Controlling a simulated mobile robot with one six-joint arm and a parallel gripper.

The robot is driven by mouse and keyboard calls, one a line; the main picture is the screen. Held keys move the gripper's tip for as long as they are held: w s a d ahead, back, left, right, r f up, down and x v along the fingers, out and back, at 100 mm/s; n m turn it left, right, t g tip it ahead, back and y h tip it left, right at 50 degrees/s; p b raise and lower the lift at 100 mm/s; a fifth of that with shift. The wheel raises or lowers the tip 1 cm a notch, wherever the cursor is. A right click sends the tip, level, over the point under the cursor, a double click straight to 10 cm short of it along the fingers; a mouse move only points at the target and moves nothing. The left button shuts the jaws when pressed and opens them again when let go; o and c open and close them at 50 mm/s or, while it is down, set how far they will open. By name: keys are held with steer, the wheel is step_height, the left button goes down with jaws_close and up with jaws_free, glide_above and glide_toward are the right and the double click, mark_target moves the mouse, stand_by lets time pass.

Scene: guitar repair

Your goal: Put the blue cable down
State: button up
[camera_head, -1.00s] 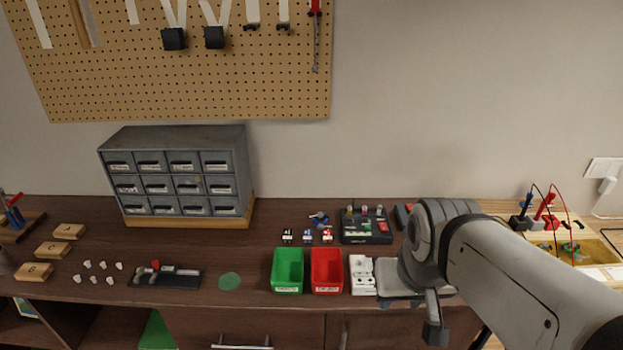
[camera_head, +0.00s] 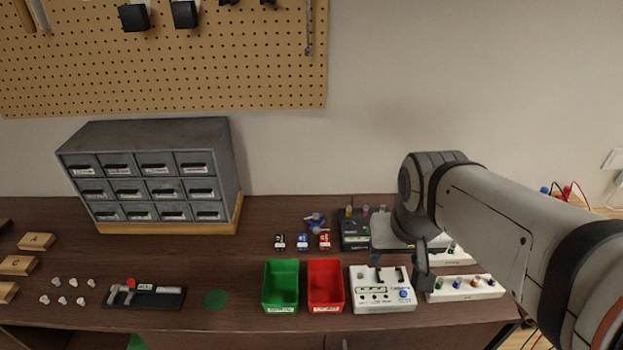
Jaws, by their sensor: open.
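A small blue coiled thing (camera_head: 315,222), which may be the blue cable, lies on the dark bench top behind the small labelled pieces. It is too small to make out clearly. My gripper (camera_head: 398,265) is at the right of the bench, over the back of a white box with knobs. Its jaws are open and I see nothing held between them. It is apart from the blue thing, to its right and nearer the front. My arm and gripper hide part of the black tray and the bench behind.
A green bin (camera_head: 281,286) and a red bin (camera_head: 326,286) stand left of the white box (camera_head: 381,300). A black tray (camera_head: 355,235) is behind it. A white strip with coloured knobs (camera_head: 464,288) lies right. A grey drawer cabinet (camera_head: 150,172) stands at the back left.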

steer(key=o, duration=0.3)
steer(key=w+a+f+m+h+b, duration=0.1)
steer(key=w+a+f, duration=0.1)
steer(key=w, duration=0.9)
steer(key=shift+a+f+m, duration=0.15)
steer(key=shift+f+m, duration=0.1)
steer(key=shift+m, duration=0.15)
steer(key=m+t+h+b, duration=0.1)
steer(key=m+b, duration=0.1)
steer(key=m, duration=0.1)
glide_toward(316, 216)
steer(key=f, duration=0.1)
steer(key=x, duration=0.2)
steer(key=p+x, duration=0.1)
steer(key=x, duration=0.5)
steer(key=shift+w, duration=0.3)
steer(key=shift+r, duration=0.1)
steer(key=shift+c, duration=0.2)
steer(key=c, duration=1)
steer(key=shift+r, duration=0.1)
